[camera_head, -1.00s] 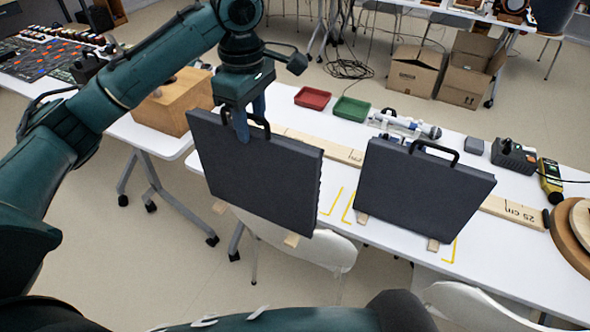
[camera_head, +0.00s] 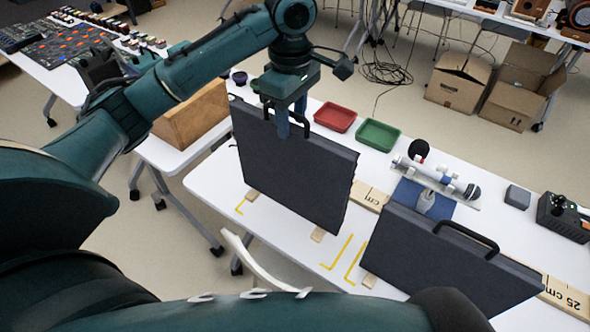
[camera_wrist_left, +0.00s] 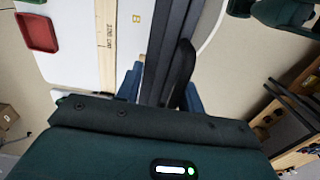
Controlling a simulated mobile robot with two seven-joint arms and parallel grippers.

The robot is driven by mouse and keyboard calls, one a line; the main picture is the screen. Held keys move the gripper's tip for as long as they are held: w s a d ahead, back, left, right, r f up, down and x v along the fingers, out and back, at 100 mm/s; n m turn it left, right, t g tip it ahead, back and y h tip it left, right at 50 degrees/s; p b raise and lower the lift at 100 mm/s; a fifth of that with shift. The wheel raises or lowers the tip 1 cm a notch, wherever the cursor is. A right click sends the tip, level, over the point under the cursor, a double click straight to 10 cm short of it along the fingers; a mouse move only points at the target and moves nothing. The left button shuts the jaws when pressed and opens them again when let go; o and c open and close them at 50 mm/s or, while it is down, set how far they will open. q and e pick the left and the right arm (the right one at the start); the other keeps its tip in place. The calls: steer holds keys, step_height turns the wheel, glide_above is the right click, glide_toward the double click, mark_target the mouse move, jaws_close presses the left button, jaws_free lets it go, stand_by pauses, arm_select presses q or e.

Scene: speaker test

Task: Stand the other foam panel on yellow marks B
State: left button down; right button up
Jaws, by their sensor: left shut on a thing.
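My left gripper (camera_head: 290,118) is shut on a dark grey foam panel (camera_head: 290,170) at its top edge by the black handle. The panel hangs upright over the table, with two wooden feet below. Its feet are close to yellow corner marks (camera_head: 340,252); I cannot tell whether they touch the table. The other foam panel (camera_head: 440,260) stands upright to the right. My right gripper is out of view.
A wooden ruler strip (camera_head: 369,196) lies behind the panels. A red tray (camera_head: 335,117), a green tray (camera_head: 377,135) and a microphone device (camera_head: 432,180) stand further back. A wooden box (camera_head: 192,112) stands on the left.

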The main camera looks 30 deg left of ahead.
mark_target(292, 147)
arm_select(q)
steer(key=shift+f, duration=3.6)
steer(key=c, duration=0.9)
jaws_free()
steer(key=shift+f, duration=0.15)
step_height(292, 147, up, 12)
steer(key=shift+r, duration=0.15)
steer(key=shift+s, duration=0.1)
